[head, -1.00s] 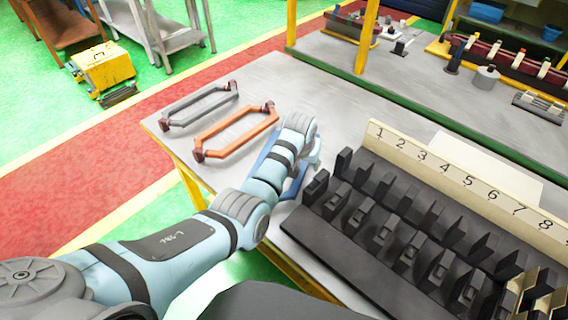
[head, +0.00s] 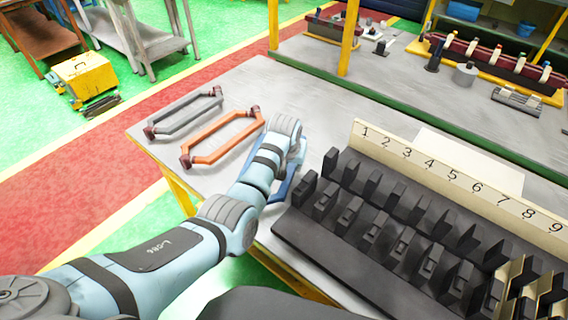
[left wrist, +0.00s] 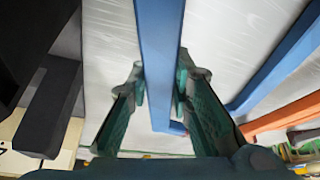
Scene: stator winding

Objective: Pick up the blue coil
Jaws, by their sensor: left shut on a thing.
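The blue coil (head: 287,184) is mostly hidden behind my left arm in the head view, on the table's near left part. In the left wrist view one long blue side of the coil (left wrist: 158,60) runs between the fingers of my left gripper (left wrist: 160,88). The fingers are shut on it. The coil's other blue side (left wrist: 275,68) shows at the right. In the head view my arm hides the left fingertips. Whether the coil is off the table cannot be told. My right gripper is not in view.
An orange coil (head: 222,138) and a grey coil (head: 185,112) lie left of the arm. A black slotted stator block (head: 330,240) with a numbered strip (head: 455,178) stands close on the right. A bare stretch of grey table (head: 310,95) lies behind.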

